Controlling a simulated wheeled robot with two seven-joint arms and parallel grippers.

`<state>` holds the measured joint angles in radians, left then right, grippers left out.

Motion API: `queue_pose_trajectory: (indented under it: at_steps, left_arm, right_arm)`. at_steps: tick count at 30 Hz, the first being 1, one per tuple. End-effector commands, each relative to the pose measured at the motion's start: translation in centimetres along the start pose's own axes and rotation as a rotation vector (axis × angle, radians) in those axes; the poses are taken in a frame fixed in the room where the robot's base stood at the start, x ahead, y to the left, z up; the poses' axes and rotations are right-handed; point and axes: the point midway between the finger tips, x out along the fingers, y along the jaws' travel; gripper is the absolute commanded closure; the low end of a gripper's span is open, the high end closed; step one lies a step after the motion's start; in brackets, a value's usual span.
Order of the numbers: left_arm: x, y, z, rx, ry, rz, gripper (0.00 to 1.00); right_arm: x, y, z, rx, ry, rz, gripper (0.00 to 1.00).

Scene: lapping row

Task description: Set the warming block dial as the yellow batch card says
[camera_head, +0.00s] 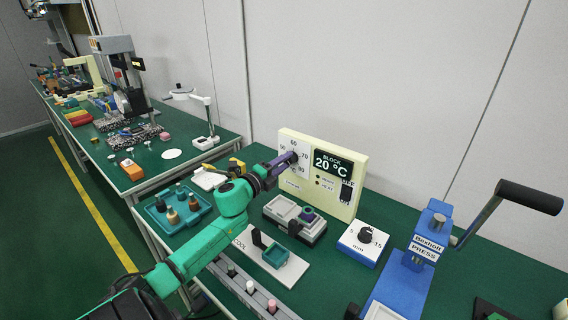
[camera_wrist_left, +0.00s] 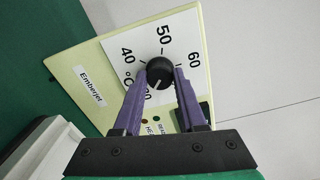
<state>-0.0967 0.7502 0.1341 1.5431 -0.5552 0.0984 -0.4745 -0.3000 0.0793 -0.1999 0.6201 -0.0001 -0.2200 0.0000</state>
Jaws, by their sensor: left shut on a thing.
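The warming block panel (camera_head: 345,205) is a cream upright board with a display reading BLOCK 20 °C. Its dial (camera_wrist_left: 159,71) is a black round knob on a white scale plate, with a pale mark near its lower edge. The wrist view shows 40, 50 and 60 around it; a lower number is partly covered by a finger. My left gripper (camera_head: 292,159) has its purple fingers at the dial in the head view. In the left wrist view the fingers (camera_wrist_left: 167,78) are shut on the knob's sides. I cannot make out a readable yellow batch card. My right gripper is not visible.
A smaller dial box (camera_head: 363,243) marked 5, 15 and mm stands right of the panel. A blue press (camera_head: 424,240) with a long dark handle is farther right. A grey block (camera_head: 294,217) sits before the panel. A teal tray (camera_head: 157,217) with bottles stands left.

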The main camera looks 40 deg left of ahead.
Motion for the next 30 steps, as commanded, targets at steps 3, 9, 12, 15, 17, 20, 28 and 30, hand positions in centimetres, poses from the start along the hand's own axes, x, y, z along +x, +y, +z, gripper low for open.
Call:
queue_pose_trajectory:
  at_steps: [3, 9, 12, 15, 17, 20, 28, 30]
  left_arm:
    - [0.0, 0.2, -0.1, 0.002, 0.002, 0.003, 1.00]
    - [0.0, 0.1, -0.1, 0.000, 0.001, 0.002, 0.30]
    - [0.0, 0.1, -0.1, 0.000, 0.001, 0.001, 0.30]
    - [-0.1, 0.1, 0.0, -0.001, 0.001, 0.001, 0.30]
    - [-0.3, 0.1, -0.1, -0.001, 0.001, 0.002, 0.30]
    - [-1.2, 0.2, -0.1, -0.003, 0.002, 0.003, 0.30]
    - [-6.7, 0.3, -0.1, -0.003, 0.001, 0.006, 0.30]
    - [-8.5, 0.3, -0.1, -0.003, 0.001, 0.005, 0.30]
  right_arm:
    - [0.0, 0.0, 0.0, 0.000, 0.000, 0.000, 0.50]
    - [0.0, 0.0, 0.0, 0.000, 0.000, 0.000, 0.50]
    - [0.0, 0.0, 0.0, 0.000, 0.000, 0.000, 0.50]
    - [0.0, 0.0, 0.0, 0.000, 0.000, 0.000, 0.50]
    - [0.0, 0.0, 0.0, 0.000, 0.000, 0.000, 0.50]
    - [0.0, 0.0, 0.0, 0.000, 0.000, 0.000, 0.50]
    - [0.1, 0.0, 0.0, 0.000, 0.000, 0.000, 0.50]
    - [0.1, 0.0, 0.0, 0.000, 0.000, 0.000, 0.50]
